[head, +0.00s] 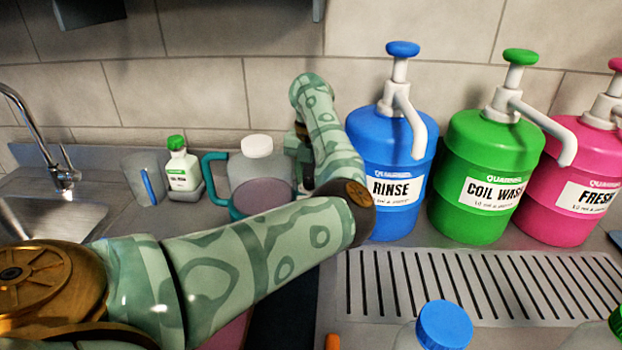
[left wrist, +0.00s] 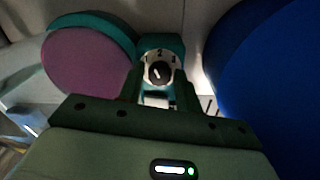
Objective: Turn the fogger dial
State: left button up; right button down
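The fogger (head: 259,187) stands against the wall in the head view, with a teal handle, a white cap and a clear tank of pinkish liquid. Its dial (left wrist: 159,73) shows in the left wrist view as a dark knob on a white face with numbers, set in a teal housing. The knob's pale mark points up and slightly left. My left gripper (left wrist: 159,88) is open, its fingers apart at either side below the dial; contact with the knob cannot be told. In the head view my left arm hides the dial and most of the gripper. My right gripper is not in view.
A blue RINSE pump jug (head: 386,160) stands close right of my left arm. Green (head: 480,150) and pink (head: 560,160) jugs stand beyond it. Left of the fogger are a small green-capped bottle (head: 183,168) and a sink (head: 50,218). A slotted drain grate (head: 470,285) lies in front.

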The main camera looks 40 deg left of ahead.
pick_arm(q)
jog(key=c, duration=0.6)
jog(key=shift+c, duration=0.5)
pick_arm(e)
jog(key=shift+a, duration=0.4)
